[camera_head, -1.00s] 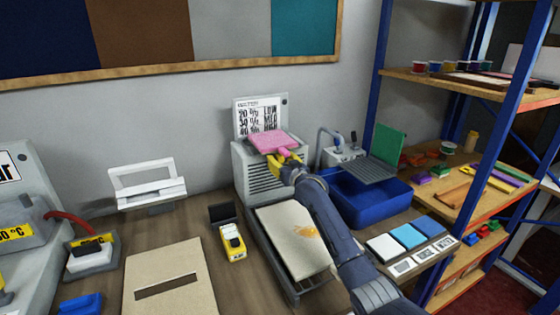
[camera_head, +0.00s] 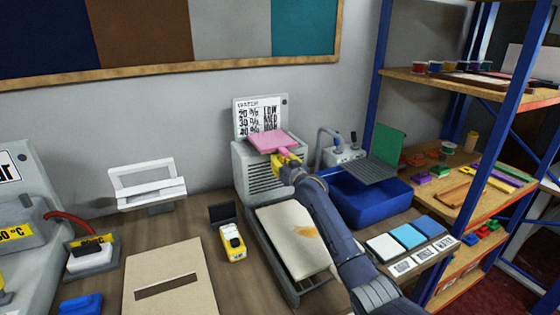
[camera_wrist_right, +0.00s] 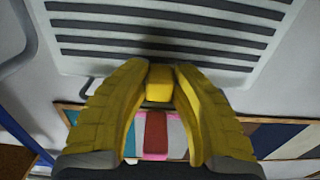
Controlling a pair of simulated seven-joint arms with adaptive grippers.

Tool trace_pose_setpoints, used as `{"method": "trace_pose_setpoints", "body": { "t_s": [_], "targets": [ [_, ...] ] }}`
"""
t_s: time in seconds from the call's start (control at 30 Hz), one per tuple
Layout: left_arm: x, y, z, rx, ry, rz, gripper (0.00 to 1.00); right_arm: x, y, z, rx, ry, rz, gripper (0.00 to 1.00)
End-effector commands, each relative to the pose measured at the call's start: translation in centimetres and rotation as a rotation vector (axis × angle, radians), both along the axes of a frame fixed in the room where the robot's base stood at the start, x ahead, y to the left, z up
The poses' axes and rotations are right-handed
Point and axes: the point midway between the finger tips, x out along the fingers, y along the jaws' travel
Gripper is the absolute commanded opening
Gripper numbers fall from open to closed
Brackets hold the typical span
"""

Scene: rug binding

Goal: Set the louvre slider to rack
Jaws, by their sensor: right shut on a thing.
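The grey louvred unit (camera_head: 265,178) stands against the wall, with dark slots across its front. Its slots also show at the top of the right wrist view (camera_wrist_right: 170,40). My right gripper (camera_head: 287,160) is at the unit's upper front, just below a pink plate (camera_head: 270,141). In the right wrist view, its yellow fingers are shut around a small yellow block (camera_wrist_right: 160,83), which looks like the louvre slider's knob. The slider's track and any rack mark cannot be made out. My left gripper is not in view.
A printed chart (camera_head: 262,117) stands behind the unit. A tray with a stained beige piece (camera_head: 288,240) lies in front. A blue basin (camera_head: 365,200) is at right, and a yellow device (camera_head: 232,242) at left. A blue-framed shelf (camera_head: 528,120) bounds the right side.

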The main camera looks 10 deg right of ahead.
Motion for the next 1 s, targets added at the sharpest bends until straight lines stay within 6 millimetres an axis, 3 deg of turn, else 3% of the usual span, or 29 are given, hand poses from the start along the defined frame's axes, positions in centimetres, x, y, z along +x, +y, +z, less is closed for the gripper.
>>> {"method": "trace_pose_setpoints", "body": {
  "t_s": [0.13,0.5,0.97,1.0],
  "targets": [
    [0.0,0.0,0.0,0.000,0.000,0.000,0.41,-0.2,0.9,0.0,0.000,0.000,0.002,0.00],
    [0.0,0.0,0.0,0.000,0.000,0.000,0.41,-2.1,7.6,0.1,0.004,-0.001,0.003,0.00],
    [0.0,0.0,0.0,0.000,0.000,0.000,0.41,-2.5,8.8,0.0,0.001,0.000,0.003,0.00],
    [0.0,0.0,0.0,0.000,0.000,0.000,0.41,-2.5,8.9,0.0,0.001,0.000,0.004,0.28]
  ]
}}
